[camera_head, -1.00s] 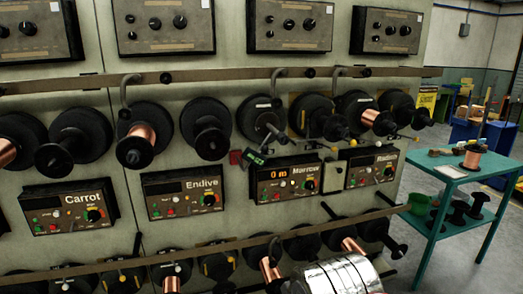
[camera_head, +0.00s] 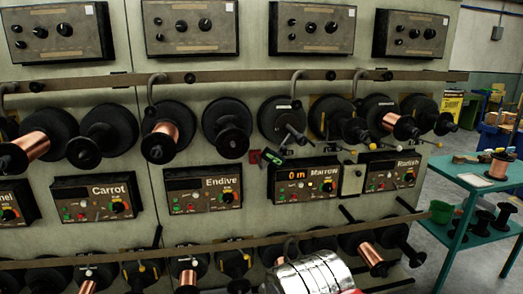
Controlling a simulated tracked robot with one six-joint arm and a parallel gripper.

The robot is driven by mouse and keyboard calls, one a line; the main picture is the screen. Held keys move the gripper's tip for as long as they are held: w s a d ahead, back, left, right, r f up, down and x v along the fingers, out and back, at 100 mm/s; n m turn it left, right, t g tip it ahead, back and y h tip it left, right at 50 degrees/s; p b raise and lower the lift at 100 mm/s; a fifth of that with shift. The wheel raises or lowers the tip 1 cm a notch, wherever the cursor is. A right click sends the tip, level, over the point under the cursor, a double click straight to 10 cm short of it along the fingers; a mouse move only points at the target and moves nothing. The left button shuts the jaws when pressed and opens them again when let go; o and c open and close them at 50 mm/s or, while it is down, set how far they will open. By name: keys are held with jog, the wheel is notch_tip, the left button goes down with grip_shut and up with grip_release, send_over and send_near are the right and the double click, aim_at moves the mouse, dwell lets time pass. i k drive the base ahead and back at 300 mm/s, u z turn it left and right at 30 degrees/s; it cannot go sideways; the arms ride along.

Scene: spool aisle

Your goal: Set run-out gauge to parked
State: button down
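No label in view names the run-out gauge. A small dark device with a lit green face (camera_head: 273,157) hangs tilted at the rack, just above and left of the Marrow panel; I cannot tell whether it is the gauge. The Marrow panel (camera_head: 306,183) has an orange display reading 0 m, with small coloured buttons and a knob. My gripper does not show; only a shiny metal part of my arm is at the bottom middle, below the Marrow panel and apart from it.
Similar panels stand beside it: Carrot (camera_head: 104,200), Endive (camera_head: 203,189) and Radish (camera_head: 391,175). Black spools, some with copper wire (camera_head: 37,146), stick out in rows along rails (camera_head: 230,76).

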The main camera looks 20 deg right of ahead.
aim_at(272, 157)
jog(key=u, duration=0.1)
jog(key=i, duration=1)
jog(key=u, duration=0.05)
